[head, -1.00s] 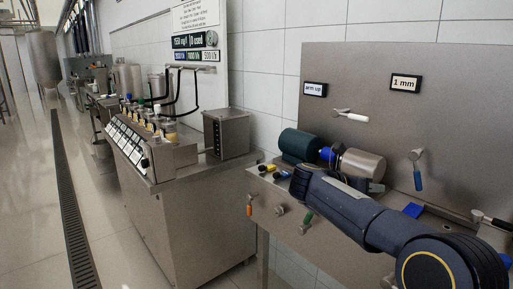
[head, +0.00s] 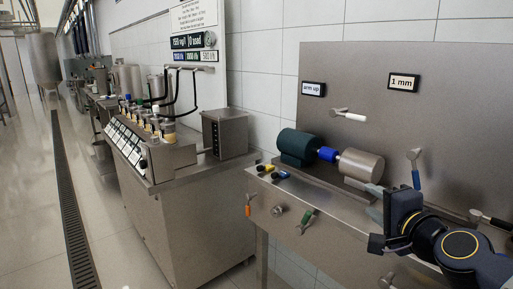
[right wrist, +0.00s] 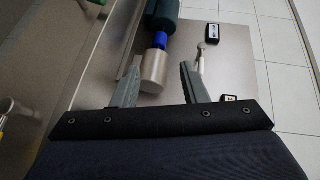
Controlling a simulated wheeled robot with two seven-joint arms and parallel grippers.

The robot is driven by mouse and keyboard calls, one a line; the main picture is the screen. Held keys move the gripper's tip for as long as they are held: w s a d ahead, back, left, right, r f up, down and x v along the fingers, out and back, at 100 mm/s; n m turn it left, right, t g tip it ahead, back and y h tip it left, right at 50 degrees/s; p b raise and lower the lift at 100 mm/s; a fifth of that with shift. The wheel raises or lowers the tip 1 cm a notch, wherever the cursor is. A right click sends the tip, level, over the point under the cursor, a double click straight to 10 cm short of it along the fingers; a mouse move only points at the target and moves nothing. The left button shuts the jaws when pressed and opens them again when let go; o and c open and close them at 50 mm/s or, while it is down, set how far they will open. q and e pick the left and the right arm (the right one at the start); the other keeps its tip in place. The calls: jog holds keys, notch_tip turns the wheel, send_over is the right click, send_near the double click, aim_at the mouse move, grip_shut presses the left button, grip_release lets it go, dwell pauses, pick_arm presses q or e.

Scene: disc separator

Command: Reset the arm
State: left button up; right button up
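The bench-and-panel machine stands at the right in the head view. Its back panel (head: 450,110) bears an "arm up" sign (head: 313,89) and a "1 mm" sign (head: 404,82). A lever with a white handle (head: 350,116) sticks out below the signs; it also shows in the right wrist view (right wrist: 201,62). On the bench a dark green motor (head: 297,145) joins a metal cylinder (head: 361,165) through a blue coupling (head: 327,154). My right gripper (head: 375,203) is open beside the cylinder. In the right wrist view the cylinder (right wrist: 154,70) appears between the spread fingers, apparently beyond them. My left gripper is out of view.
Orange (head: 248,205) and green (head: 307,217) handled levers stick out of the bench front. A lever (head: 413,158) stands on the panel right of the cylinder. A steel cabinet (head: 200,210) with a control panel stands left. The floor left of it is clear.

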jog(key=s+a+f+n+g+y, duration=0.15)
jog(key=s+f+n+g, duration=0.45)
jog(key=s+f, duration=0.6)
jog(key=s+a+f+n+g+h, duration=0.15)
jog(key=s+f+n+g, duration=0.25)
jog(key=s+f+n, duration=0.55)
jog(key=s+r+m+y+p, duration=0.1)
jog(key=s+r+m+p, duration=0.1)
jog(key=r+p, duration=1.7)
jog(key=shift+s+a+r, duration=0.2)
jog(key=shift+s+a, duration=0.1)
jog(key=shift+s, duration=0.6)
jog(key=shift+m, duration=0.25)
